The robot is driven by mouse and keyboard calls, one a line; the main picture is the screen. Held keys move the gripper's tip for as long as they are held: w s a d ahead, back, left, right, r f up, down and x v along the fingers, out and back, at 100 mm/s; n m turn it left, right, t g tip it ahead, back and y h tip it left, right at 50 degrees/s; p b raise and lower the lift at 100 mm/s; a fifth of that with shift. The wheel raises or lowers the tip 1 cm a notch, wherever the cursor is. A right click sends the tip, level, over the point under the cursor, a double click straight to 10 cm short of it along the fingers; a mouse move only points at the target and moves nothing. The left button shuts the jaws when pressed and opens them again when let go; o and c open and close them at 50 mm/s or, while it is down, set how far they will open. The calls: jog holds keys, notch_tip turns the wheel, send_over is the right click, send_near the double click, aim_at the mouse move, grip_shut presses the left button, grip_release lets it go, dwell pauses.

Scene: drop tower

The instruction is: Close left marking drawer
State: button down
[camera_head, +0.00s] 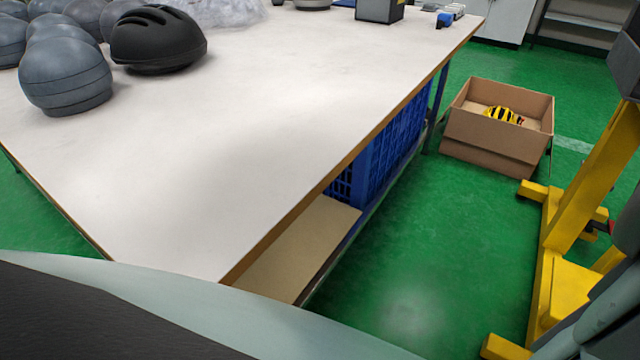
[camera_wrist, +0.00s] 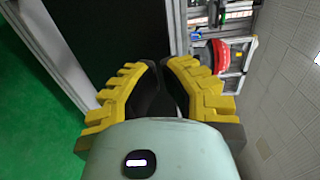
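No marking drawer can be made out in the head view. In the wrist view, a dark flat panel (camera_wrist: 112,38) with pale metal edges lies beyond my fingers; I cannot tell whether it belongs to a drawer. My gripper (camera_wrist: 161,64) shows there with yellow ridged fingers and black inner pads. Its tips come close together with a narrow dark gap, and I cannot tell whether they touch. Nothing is seen held between them. My gripper is not seen in the head view.
A white table (camera_head: 190,180) bears grey helmets (camera_head: 65,75) and a black helmet (camera_head: 157,40). A blue crate (camera_head: 385,150) stands beneath it. A cardboard box (camera_head: 490,140) and a yellow stand (camera_head: 575,200) are at right, with green floor between. The wrist view shows a red object (camera_wrist: 221,56).

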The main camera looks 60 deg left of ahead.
jog(key=shift+x, duration=1.45)
jog(key=shift+d, duration=0.1)
jog(key=b+x, duration=0.4)
jog(key=x, duration=1.1)
jog(key=shift+f, duration=0.1)
jog(key=b+x, duration=1)
jog(key=shift+w+d+f, duration=0.1)
jog(key=shift+w+d, duration=0.05)
jog(key=shift+d, duration=0.1)
jog(key=shift+b+x, duration=0.8)
jog(key=shift+b, duration=0.25)
jog(key=shift+r, duration=0.4)
